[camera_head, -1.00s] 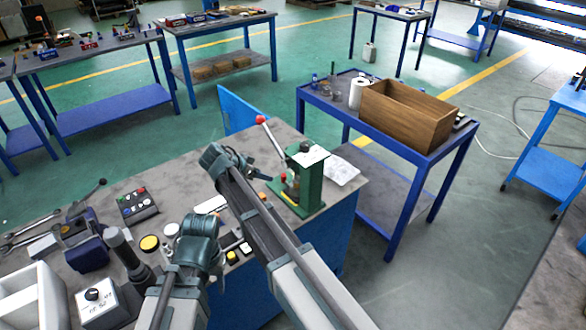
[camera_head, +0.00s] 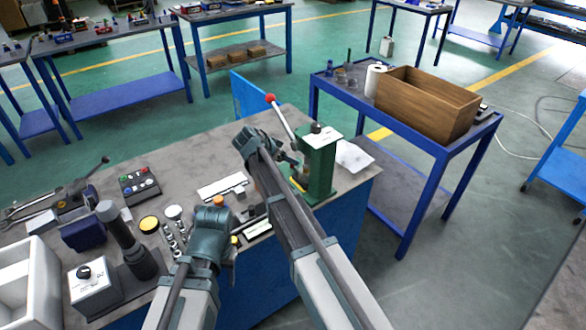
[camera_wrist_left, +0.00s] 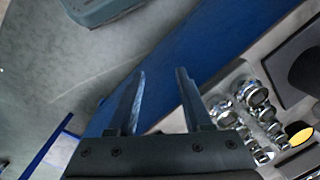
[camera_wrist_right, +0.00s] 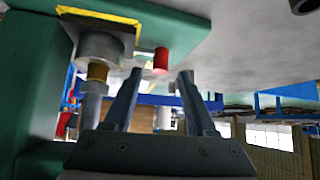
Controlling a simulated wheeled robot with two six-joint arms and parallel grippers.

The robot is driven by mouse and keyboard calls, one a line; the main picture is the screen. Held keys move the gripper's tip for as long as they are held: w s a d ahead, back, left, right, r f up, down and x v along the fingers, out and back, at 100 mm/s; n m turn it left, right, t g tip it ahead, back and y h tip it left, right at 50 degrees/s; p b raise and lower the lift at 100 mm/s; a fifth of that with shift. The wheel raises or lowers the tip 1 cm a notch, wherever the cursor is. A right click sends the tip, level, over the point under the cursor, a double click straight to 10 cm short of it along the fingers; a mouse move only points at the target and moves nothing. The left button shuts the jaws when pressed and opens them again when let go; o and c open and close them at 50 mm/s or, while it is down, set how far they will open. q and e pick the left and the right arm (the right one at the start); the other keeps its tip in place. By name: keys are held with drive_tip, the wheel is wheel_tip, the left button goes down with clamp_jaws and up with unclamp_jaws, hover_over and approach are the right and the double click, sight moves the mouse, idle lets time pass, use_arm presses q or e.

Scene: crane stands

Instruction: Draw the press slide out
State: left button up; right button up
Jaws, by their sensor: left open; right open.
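The green press (camera_head: 320,165) stands on the grey bench, its lever ending in a red ball (camera_head: 270,98). In the right wrist view its green frame (camera_wrist_right: 35,80) is at left, beside a metal ram (camera_wrist_right: 100,48). A dark plate with yellow edging (camera_wrist_right: 97,18) lies there, with a red knob (camera_wrist_right: 161,60) beside it, probably the slide's. My right gripper (camera_wrist_right: 160,76) is open, and the knob appears between or just beyond its fingertips; contact is unclear. My left gripper (camera_wrist_left: 161,74) is open and empty over the bench's front edge, away from the press.
Near my left gripper are several chrome parts (camera_wrist_left: 255,95) and a yellow disc (camera_wrist_left: 300,136). A button box (camera_head: 140,186), a dark upright post (camera_head: 125,235) and a white bin (camera_head: 40,265) stand at left. A blue table with a wooden box (camera_head: 425,105) is beyond the press.

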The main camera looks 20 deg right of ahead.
drive_tip(key=shift+b+x, duration=0.95)
drive_tip(key=shift+x, duration=1)
clamp_jaws()
